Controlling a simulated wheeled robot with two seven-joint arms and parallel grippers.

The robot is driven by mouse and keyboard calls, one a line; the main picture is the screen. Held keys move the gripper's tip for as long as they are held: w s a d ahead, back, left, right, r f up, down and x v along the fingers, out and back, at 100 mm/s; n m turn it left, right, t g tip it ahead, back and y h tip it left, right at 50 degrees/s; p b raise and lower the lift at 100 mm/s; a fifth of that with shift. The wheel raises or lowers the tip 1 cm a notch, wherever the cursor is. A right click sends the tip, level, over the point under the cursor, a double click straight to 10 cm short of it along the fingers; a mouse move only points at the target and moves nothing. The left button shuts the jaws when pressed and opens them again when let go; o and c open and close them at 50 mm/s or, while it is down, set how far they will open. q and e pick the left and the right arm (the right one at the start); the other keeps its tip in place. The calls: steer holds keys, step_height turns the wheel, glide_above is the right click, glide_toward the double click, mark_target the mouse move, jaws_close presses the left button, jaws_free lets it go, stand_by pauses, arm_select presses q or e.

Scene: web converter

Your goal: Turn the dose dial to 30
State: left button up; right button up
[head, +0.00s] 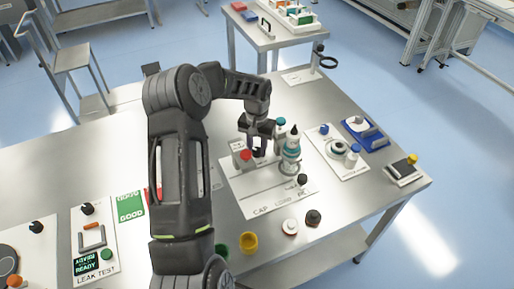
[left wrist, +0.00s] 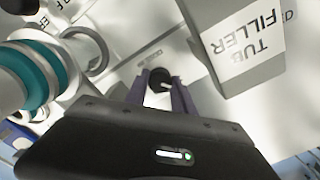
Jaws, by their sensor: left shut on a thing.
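The dose dial looks to be the small black knob (left wrist: 159,79) with a light pointer line, between my fingertips in the left wrist view. My left gripper (left wrist: 157,88) points down with its two fingers shut on it. In the head view my left gripper (head: 260,150) is low over the station marked CAP and LOAD, and the dial is hidden behind the fingers. The dial's numbers cannot be read in either view. My right gripper is not in view.
The white block marked TUB FILLER (left wrist: 245,45) stands close right of the fingers in the left wrist view. A white and teal cylinder (head: 290,157) stands close by. A red button (head: 246,155), a yellow cup (head: 249,241) and a blue-based fixture (head: 365,133) are around.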

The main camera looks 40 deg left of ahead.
arm_select(q)
jaws_close()
steer(key=shift+m+b, duration=0.3)
steer(key=shift+m, duration=0.2)
steer(key=shift+f+m+b, duration=0.1)
steer(key=shift+m+b, duration=0.5)
steer(key=shift+m, duration=0.6)
steer(key=m+b, duration=0.1)
steer(key=m, duration=0.2)
steer(key=shift+m, duration=0.3)
steer(key=m+b, duration=0.1)
steer(key=m, duration=0.3)
steer(key=shift+m, duration=0.3)
steer(key=m, duration=0.4)
steer(key=shift+m, duration=0.3)
